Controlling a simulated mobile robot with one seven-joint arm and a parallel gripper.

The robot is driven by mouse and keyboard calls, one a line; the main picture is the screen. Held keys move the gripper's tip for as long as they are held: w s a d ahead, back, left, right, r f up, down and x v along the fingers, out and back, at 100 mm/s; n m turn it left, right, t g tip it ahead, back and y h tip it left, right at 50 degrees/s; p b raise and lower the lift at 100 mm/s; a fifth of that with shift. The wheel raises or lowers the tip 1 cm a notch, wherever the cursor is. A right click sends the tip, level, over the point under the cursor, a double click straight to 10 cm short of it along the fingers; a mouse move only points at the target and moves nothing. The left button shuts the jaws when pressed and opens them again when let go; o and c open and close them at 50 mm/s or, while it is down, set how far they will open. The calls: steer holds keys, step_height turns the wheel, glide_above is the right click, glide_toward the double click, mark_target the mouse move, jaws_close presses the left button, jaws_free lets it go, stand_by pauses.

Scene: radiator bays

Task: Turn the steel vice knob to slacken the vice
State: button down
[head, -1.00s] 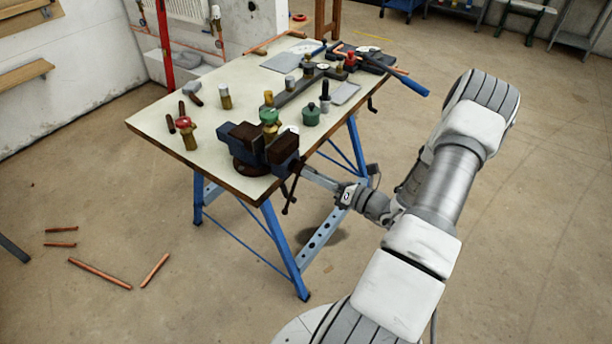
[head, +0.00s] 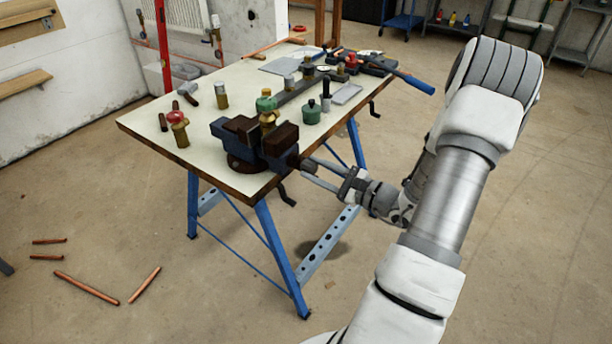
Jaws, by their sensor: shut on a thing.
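The blue vice (head: 222,131) with dark brown jaws stands at the near right corner of the workbench. A brass valve with a green cap (head: 266,104) stands upright between its jaws. The vice knob (head: 302,162) is at the vice's right end, small and partly covered by my fingers. My gripper (head: 309,167) reaches in from the right and is shut on the knob, one finger above and one below. The exact finger contact is too small to see.
The workbench (head: 150,122) has blue legs and a crank below its near edge. Copper pipes (head: 86,287) lie on the floor at left. The floor at right is open.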

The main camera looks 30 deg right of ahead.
steer(key=n+b, duration=0.5)
steer(key=b, duration=0.1)
steer(key=shift+w+a+f, duration=0.1)
steer(key=shift+f, duration=0.05)
steer(key=shift+n+b, duration=0.6)
steer(key=shift+b, duration=0.05)
steer(key=shift+r, duration=0.3)
steer(key=c, duration=0.7)
jaws_free()
steer(key=shift+w, duration=0.1)
